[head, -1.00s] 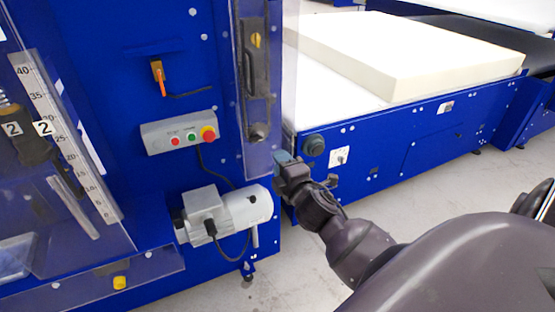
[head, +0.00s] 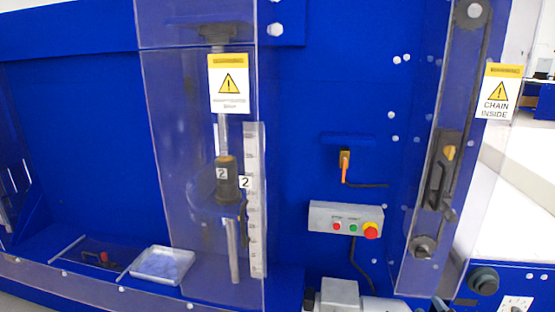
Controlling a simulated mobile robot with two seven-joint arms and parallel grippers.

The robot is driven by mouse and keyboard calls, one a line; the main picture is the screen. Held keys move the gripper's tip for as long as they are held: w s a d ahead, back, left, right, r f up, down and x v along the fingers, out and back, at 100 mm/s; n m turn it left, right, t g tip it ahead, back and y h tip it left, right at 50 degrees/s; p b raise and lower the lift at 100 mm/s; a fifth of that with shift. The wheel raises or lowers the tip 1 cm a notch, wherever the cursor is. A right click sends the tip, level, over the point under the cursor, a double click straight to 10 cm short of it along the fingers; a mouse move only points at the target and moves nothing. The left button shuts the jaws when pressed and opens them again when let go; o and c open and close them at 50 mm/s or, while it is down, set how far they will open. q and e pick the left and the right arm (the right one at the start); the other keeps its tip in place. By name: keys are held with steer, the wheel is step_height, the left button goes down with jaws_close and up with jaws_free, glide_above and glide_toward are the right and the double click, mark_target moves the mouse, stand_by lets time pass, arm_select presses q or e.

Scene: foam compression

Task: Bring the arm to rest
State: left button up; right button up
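Only a small dark tip, which looks like part of my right gripper (head: 440,304), shows at the bottom edge, left of the black round knob (head: 483,280). Its fingers are cut off by the frame, so I cannot tell whether it is open or shut, or whether it touches anything. The rest of my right arm is out of view. My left gripper and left arm are not in view.
A blue machine fills the view. It has a control box (head: 346,218) with a red button, an orange-handled switch (head: 345,165), a clear guard with a scale (head: 255,200), and a white tray (head: 162,265). A white motor (head: 340,294) is cut off below.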

steer(key=s+a+f+m+g+y, duration=0.1)
steer(key=s+a+f+m+g, duration=0.1)
steer(key=s+f, duration=0.6)
steer(key=s+a+f+m+g, duration=0.3)
steer(key=s+f+m, duration=0.3)
steer(key=s+f, duration=0.3)
steer(key=shift+s+a+f+y, duration=0.15)
steer(key=shift+a+f+y, duration=0.25)
steer(key=shift+a+f, duration=0.35)
steer(key=shift+a+r, duration=0.1)
